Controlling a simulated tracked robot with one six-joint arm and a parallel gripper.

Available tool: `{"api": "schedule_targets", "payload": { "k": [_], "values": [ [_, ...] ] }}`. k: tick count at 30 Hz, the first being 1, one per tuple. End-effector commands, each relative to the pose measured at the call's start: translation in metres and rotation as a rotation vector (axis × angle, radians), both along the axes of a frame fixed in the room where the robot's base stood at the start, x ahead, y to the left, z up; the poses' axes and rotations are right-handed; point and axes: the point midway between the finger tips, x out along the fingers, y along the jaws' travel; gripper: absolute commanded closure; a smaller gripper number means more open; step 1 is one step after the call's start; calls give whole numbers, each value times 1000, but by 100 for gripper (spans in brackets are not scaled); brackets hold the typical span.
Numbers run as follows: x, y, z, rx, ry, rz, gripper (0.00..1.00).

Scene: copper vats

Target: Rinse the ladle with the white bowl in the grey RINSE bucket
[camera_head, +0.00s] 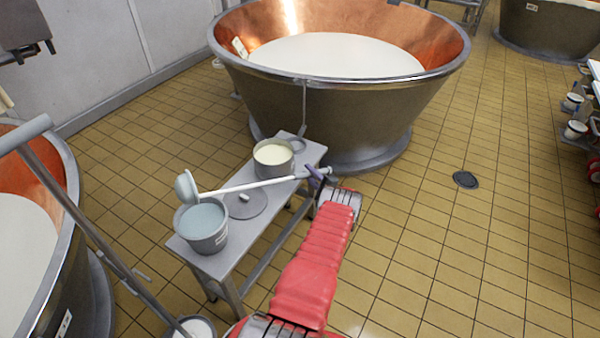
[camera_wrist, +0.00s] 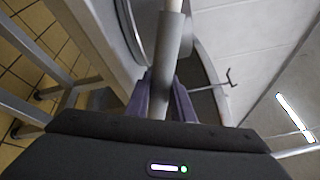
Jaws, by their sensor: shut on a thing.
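The ladle has a white-grey bowl (camera_head: 186,188) and a long pale handle (camera_head: 250,186). My gripper (camera_head: 319,174) is shut on the grey grip at the handle's right end. In the wrist view the purple fingers (camera_wrist: 165,100) clasp this grip (camera_wrist: 170,50). The ladle lies nearly level across the bench, with its bowl at the far left. The grey bucket (camera_head: 204,242) holds bluish water and stands on the bench's near left end; its label is too small to read. The bowl shows at the bucket's back rim, seemingly above the water; its exact height is unclear.
The steel bench (camera_head: 197,262) also carries a pot of cream-coloured liquid (camera_head: 273,171) and a flat round lid (camera_head: 246,210). A large copper vat (camera_head: 330,108) stands behind; another vat (camera_head: 66,285) with a long pole (camera_head: 70,205) is left. Floor at right is clear around a drain (camera_head: 466,179).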

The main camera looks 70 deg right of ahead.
Motion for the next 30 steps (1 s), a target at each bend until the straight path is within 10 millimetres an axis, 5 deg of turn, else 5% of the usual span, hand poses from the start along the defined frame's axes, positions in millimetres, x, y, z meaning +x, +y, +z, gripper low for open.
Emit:
{"api": "schedule_targets", "payload": {
  "k": [14, 30],
  "values": [
    [17, 4, 7, -10, 6, 20, 100],
    [33, 24, 55, -94, 74, 22, 100]
  ]
}}
